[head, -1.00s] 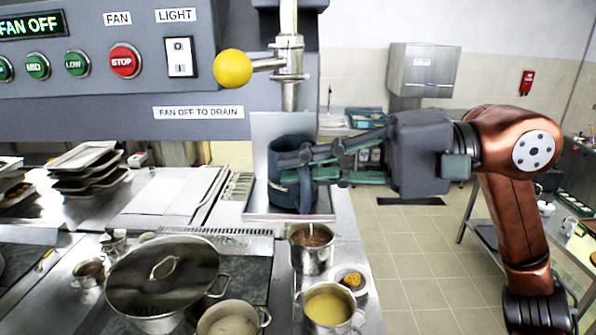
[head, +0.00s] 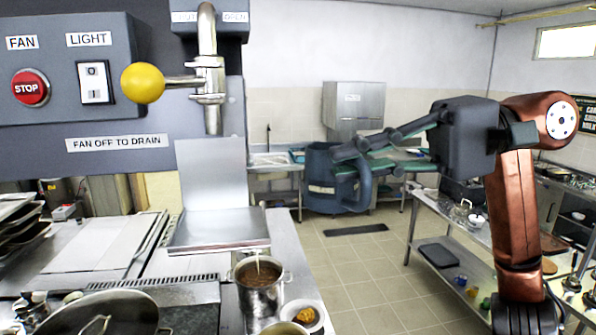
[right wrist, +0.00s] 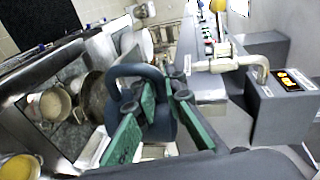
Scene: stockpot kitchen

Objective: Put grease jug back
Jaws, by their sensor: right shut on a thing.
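The grease jug (head: 321,190) is a dark blue jug with a pale label band and a loop handle. It hangs in the air to the right of the counter, over the floor from the head view, and looks roughly upright. My right gripper (head: 345,162) is shut on it at the handle side. The right wrist view shows the jug's handle (right wrist: 140,72) between the green-padded fingers (right wrist: 150,115); the fingers hide part of the jug. The metal drip stand (head: 219,230) below the drain pipe (head: 208,75) is bare. My left gripper is out of view.
A yellow-knobbed valve (head: 143,83) sits on the pipe under the hood. A pot of brown liquid (head: 259,288) and a small plate of food (head: 304,316) stand on the counter's right edge. A sink (head: 270,159) is behind, a steel shelf table (head: 450,240) at right. Tiled floor (head: 350,270) lies between.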

